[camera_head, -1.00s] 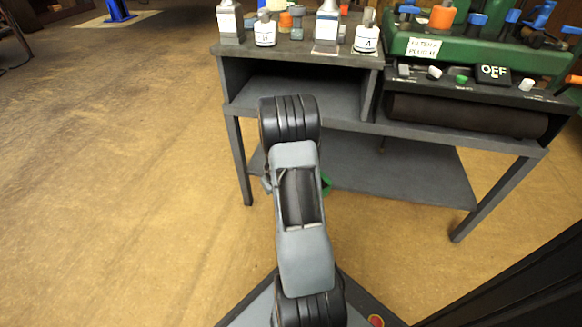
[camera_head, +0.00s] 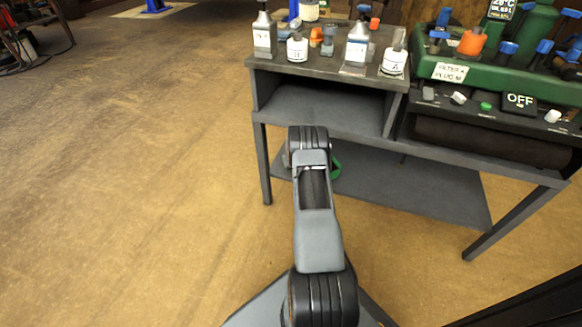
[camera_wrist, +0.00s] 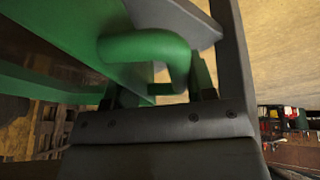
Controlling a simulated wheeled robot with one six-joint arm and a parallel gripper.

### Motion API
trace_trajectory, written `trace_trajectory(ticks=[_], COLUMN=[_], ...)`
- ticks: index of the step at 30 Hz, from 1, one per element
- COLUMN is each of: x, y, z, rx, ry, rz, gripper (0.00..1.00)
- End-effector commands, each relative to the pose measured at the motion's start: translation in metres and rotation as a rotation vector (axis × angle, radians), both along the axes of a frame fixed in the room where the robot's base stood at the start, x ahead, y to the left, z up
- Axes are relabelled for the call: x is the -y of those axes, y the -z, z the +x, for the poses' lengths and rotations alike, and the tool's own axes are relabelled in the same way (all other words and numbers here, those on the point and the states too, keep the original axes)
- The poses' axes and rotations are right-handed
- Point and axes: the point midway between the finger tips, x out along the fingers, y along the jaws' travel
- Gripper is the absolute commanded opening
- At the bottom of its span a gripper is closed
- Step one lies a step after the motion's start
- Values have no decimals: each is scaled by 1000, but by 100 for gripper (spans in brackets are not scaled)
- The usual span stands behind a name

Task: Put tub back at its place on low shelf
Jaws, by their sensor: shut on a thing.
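The green tub (camera_wrist: 60,35) fills the upper left of the wrist view. Its thick green handle (camera_wrist: 150,46) loops out between the fingers of my gripper (camera_wrist: 160,85), which is shut on it. In the head view, a small green part of the tub (camera_head: 336,169) shows just right of my arm, at the left part of the low shelf (camera_head: 430,193). My arm hides the rest of the tub and my gripper there. I cannot tell whether the tub touches the shelf.
The grey bench (camera_head: 262,160) has legs at its front corners. Its open upper compartment (camera_head: 325,108) is empty. Bottles and small jars (camera_head: 297,47) stand on top, beside a green machine (camera_head: 465,70). The low shelf's visible right part is bare. Open floor lies left.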

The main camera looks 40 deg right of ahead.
Motion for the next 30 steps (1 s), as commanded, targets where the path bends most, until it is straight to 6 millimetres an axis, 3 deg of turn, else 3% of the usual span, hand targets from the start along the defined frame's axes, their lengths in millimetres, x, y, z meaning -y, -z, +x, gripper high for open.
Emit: trace_trajectory(ticks=[8,14,21,30], x=[10,10,10,10], y=[0,6,34,34], z=[22,24,23,23], rx=[3,2,2,3], ry=[-1,0,-1,-1], rz=[-1,0,-1,-2], gripper=[9,9,9,9])
